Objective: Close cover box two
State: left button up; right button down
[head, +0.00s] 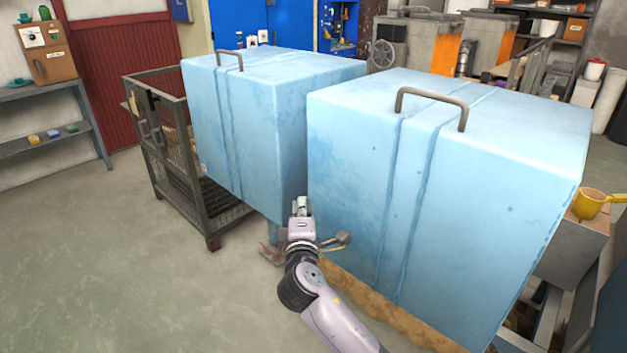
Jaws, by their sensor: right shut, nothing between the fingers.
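Two large light-blue box covers stand side by side, each with a grey bar handle on top. The right cover (480,200) is nearer to me, and its handle (432,93) is on its top near the front edge. The left cover (240,130) is a little farther back, with its handle (229,54) near its front left edge. My right gripper (301,203) is shut and empty, low in front of the gap between the two covers. No label shows which is box two. My left gripper is not in view.
A grey wire cage (170,160) stands at the left of the left cover. A brown wooden edge (400,318) shows under the right cover. A yellow ladle (590,204) lies at the right on a grey block. The floor (100,250) at the left front is clear.

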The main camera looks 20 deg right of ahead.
send_near(313, 168)
jog(key=w+a, duration=0.2)
jog(key=w, duration=0.1)
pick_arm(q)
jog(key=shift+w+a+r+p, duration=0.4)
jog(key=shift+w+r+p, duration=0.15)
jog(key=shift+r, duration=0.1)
pick_arm(e)
jog(key=d, duration=0.2)
jog(key=w+d, duration=0.1)
jog(key=shift+w+d, duration=0.2)
jog(key=shift+d, duration=0.2)
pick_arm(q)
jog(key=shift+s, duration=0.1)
